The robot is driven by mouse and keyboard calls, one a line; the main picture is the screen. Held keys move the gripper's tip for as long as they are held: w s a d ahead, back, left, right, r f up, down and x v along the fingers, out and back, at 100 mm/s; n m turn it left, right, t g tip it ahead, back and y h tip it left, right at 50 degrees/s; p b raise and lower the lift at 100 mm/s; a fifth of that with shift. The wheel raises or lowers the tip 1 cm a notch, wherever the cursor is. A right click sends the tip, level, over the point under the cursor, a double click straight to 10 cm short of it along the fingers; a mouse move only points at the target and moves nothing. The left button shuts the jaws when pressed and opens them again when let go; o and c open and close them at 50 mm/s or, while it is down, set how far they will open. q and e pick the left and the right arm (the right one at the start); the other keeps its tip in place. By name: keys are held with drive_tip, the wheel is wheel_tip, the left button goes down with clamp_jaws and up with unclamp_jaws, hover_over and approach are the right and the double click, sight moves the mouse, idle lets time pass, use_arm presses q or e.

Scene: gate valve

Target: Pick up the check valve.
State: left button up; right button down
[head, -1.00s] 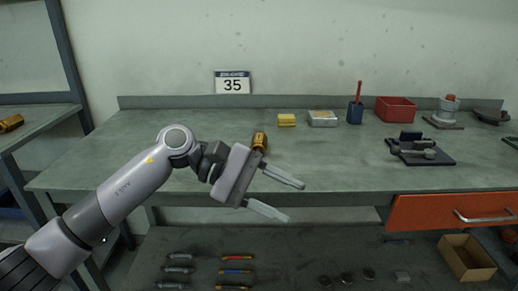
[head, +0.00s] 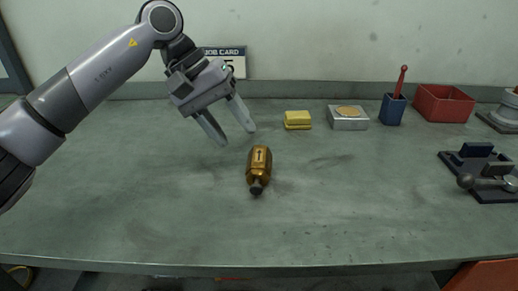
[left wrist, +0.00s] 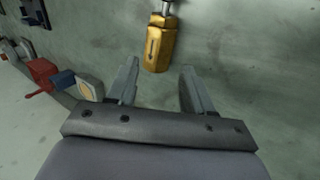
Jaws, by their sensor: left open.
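The brass check valve (head: 259,168) lies on the green-grey workbench (head: 330,220), with an arrow mark on its top face and its darker narrow end toward the front edge. My left gripper (head: 233,138) is open and empty, above the bench and up and left of the valve, with its fingers pointing down and to the right. In the left wrist view the check valve (left wrist: 160,42) lies just beyond the fingertips (left wrist: 157,68), roughly in line with the gap between them. The gripper is apart from it. My right gripper is not in view.
Along the back stand a yellow block (head: 297,120), a metal box (head: 348,118), a blue cup with a red tool (head: 393,108) and a red bin (head: 444,103). A dark vise-like fixture (head: 482,172) sits at right. The bench around the valve is clear.

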sight(253, 155)
use_arm(q)
drive_tip(key=x, duration=0.2)
drive_tip(key=shift+d+f, duration=0.2)
drive_tip(key=shift+f, duration=0.05)
drive_tip(key=x, duration=0.4)
drive_tip(key=shift+d+f, duration=0.15)
drive_tip(key=shift+f, duration=0.05)
drive_tip(key=shift+r, duration=0.1)
drive_tip(key=c, duration=0.8)
